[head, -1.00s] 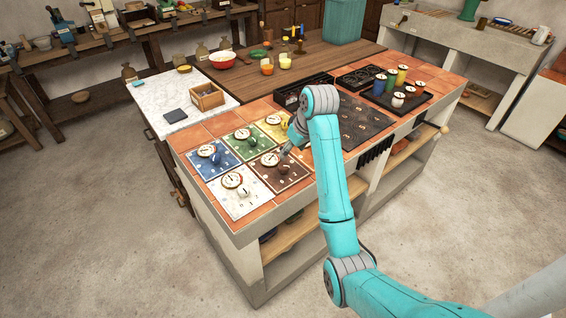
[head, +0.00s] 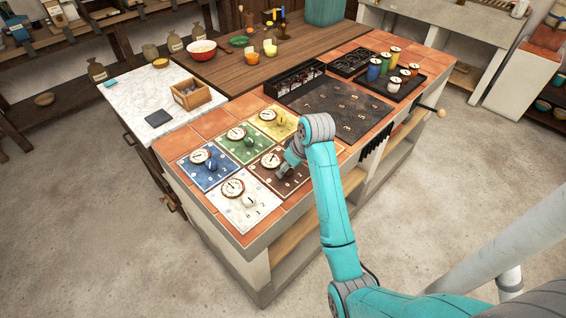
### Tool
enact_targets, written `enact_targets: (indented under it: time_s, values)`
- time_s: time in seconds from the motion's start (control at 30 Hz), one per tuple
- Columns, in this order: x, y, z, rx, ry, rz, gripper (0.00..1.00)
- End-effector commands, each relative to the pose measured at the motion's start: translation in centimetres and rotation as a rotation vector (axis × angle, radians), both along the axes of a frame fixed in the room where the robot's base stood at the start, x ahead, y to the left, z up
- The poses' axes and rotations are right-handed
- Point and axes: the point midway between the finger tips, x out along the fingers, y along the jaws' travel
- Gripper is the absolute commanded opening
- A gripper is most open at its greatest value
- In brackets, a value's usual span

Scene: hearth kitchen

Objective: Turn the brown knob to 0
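The brown panel (head: 268,177) lies on the tiled counter, between the white panel and the yellow one. Its round white dial (head: 271,160) faces up; its needle is too small to read. My gripper (head: 282,172) points down at the middle of the brown panel, just right of the dial. The brown knob is hidden or blends in at the fingertips. I cannot tell whether the fingers touch it or how far they are open.
The blue panel (head: 207,179), green panel (head: 242,151), yellow panel (head: 284,127) and white panel (head: 240,219) with knobs sit close around. A dark mat (head: 340,108) lies behind my arm. A wooden box (head: 191,96) stands on the marble top.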

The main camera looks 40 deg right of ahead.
Motion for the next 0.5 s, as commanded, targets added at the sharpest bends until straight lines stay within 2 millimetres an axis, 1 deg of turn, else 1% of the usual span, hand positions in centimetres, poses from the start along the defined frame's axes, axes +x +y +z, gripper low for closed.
enact_targets:
  time_s: [0.27,0.3,0.37,0.4,0.5]
  values:
    - [-0.06,0.00,-0.11,0.000,0.000,0.000,0.62]
    - [-0.06,0.00,-0.11,0.000,0.000,0.000,0.52]
    - [-0.05,0.00,-0.11,0.000,0.000,0.000,0.37]
    - [-0.05,0.00,-0.11,0.000,0.000,0.000,0.27]
    - [-0.05,0.01,-0.11,0.000,0.000,0.000,0.04]
